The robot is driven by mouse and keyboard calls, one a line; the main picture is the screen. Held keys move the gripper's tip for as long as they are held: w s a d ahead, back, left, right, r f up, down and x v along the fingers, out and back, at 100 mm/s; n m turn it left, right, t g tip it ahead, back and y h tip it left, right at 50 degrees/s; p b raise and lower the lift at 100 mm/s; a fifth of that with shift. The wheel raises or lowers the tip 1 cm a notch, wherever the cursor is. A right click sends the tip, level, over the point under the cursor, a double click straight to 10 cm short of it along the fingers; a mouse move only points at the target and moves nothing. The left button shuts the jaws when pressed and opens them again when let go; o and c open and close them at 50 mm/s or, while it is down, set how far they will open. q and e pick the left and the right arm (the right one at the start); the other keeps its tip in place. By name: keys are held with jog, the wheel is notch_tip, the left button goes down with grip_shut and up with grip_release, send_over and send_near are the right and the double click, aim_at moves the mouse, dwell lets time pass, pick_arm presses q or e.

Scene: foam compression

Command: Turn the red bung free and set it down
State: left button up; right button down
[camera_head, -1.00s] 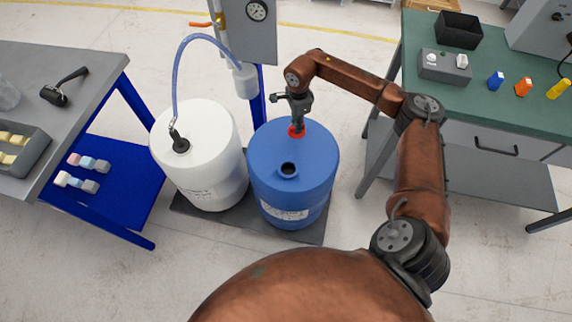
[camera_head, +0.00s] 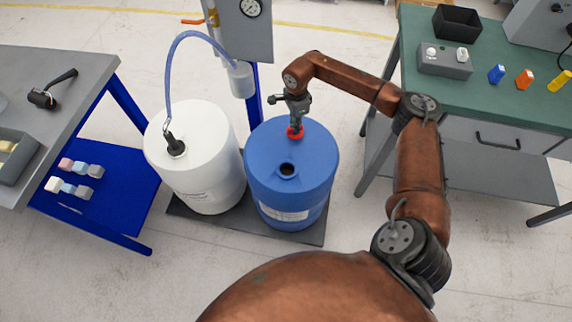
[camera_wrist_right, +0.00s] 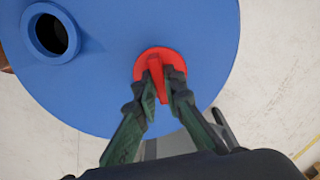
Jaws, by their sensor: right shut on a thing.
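The red bung (camera_head: 295,133) sits at the far side of the blue drum's (camera_head: 310,185) top. In the right wrist view the bung (camera_wrist_right: 172,58) is a red disc with a raised grip bar, flat at the drum top. My right gripper (camera_head: 297,122) points down at it from above. In the wrist view the right gripper's (camera_wrist_right: 162,88) fingers are shut on the bung's bar, one on each side. Whether the bung is still threaded in cannot be told. My left gripper is not in view.
An open dark hole (camera_head: 287,170) is in the near part of the drum top. A white drum (camera_head: 205,180) with a hose stands at the left on the same dark base (camera_head: 240,225). A green bench (camera_head: 430,85) is at right, a grey table (camera_head: 70,110) at left.

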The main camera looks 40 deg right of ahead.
jog(key=shift+r, duration=0.15)
jog(key=shift+f, duration=0.65)
jog(key=c, duration=1.9)
grip_release()
jog(key=shift+c, duration=0.2)
jog(key=shift+r, duration=0.15)
